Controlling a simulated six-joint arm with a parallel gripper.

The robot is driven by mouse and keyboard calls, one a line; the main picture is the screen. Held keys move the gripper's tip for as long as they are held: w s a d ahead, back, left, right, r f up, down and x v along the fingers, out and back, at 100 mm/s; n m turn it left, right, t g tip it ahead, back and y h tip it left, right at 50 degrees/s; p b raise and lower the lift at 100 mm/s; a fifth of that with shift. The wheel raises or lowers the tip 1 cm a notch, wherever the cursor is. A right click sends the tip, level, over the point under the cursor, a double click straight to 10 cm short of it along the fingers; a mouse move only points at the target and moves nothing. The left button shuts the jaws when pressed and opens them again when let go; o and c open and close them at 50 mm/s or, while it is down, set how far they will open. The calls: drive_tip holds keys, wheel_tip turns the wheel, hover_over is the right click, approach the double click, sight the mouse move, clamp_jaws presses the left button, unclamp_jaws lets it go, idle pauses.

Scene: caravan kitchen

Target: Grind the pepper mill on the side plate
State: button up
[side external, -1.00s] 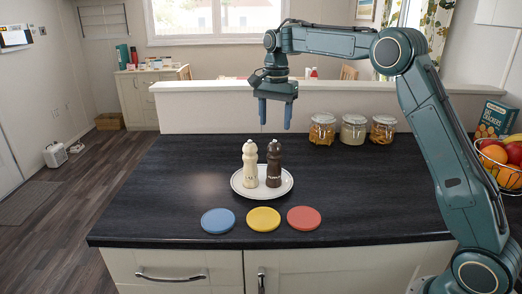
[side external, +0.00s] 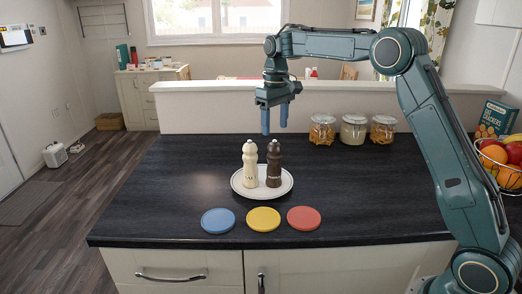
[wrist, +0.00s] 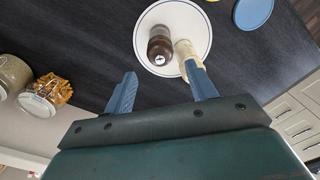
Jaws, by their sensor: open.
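A dark brown pepper mill (side external: 274,164) stands upright on the white side plate (side external: 240,190). A cream mill (side external: 250,164) stands upright just left of it on the same plate. My gripper (side external: 274,131) is open and empty, above and behind the mills, fingers pointing down. In the wrist view, the pepper mill (wrist: 160,49), the cream mill (wrist: 184,54) and the plate (wrist: 195,14) lie beyond my open fingers (wrist: 163,82). One finger overlaps the cream mill in that view. I touch neither mill.
Blue (side external: 218,221), yellow (side external: 263,219) and red (side external: 303,218) discs lie in front of the plate. Three lidded jars (side external: 353,131) stand at the back right. A fruit basket (side external: 503,165) and crackers box (side external: 494,119) are at the far right. The left counter is clear.

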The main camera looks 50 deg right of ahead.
sight(275, 144)
drive_tip(key=n, duration=0.5)
drive_tip(key=shift+f+n, duration=0.25)
drive_tip(key=shift+n, duration=0.05)
drive_tip(key=n, duration=0.4)
drive_tip(key=shift+f+n, duration=0.2)
drive_tip(key=shift+n, duration=0.1)
drive_tip(key=shift+f, duration=0.1)
drive_tip(key=shift+f, duration=2.9)
drive_tip(key=c, duration=0.8)
